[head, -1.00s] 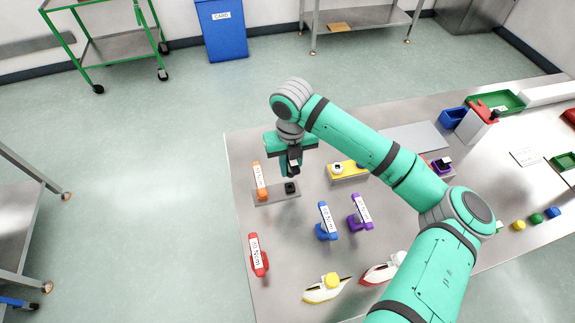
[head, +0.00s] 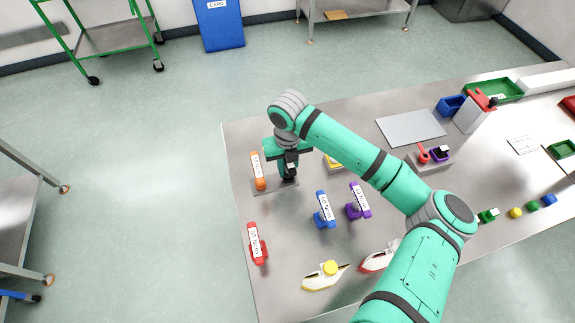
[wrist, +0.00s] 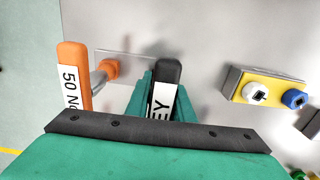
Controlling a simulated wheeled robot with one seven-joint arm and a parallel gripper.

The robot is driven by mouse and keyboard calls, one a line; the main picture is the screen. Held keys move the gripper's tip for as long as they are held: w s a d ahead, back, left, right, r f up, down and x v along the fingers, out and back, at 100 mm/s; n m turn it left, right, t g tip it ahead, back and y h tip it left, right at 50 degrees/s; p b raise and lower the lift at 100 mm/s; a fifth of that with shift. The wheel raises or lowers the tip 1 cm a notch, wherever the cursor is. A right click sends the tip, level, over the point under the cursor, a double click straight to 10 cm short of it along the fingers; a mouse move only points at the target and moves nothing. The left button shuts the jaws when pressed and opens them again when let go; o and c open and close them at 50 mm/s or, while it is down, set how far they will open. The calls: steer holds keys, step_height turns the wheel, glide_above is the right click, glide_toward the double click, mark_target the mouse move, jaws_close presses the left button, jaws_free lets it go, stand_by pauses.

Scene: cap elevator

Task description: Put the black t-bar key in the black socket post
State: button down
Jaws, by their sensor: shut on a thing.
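The black t-bar key (wrist: 168,73) is between my gripper's fingers, its white label reading "EY" in the wrist view. In the head view its dark lower part (head: 289,178) points down at the grey base plate (head: 263,189). My gripper (head: 288,168) is shut on the key, low over the right end of that plate. The black socket post is hidden behind the key and gripper in both views, so I cannot tell whether the key sits in it. The orange t-bar key (head: 257,172) stands on the plate's left end.
Blue (head: 324,210), purple (head: 358,200) and red (head: 256,243) labelled keys stand nearer on the table. A yellow-topped block (wrist: 262,88) with white and blue sockets lies right of my gripper. Another grey block (head: 432,160) is farther right. The table's left edge is close.

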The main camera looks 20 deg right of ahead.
steer(key=shift+f, duration=0.45)
stand_by(0.7)
steer(key=c, duration=1.5)
jaws_free()
steer(key=shift+o, duration=0.2)
steer(key=shift+r, duration=0.1)
step_height(320, 180, up, 11)
steer(key=shift+s+f, duration=0.1)
steer(key=shift+f, duration=0.05)
steer(key=shift+d, duration=0.1)
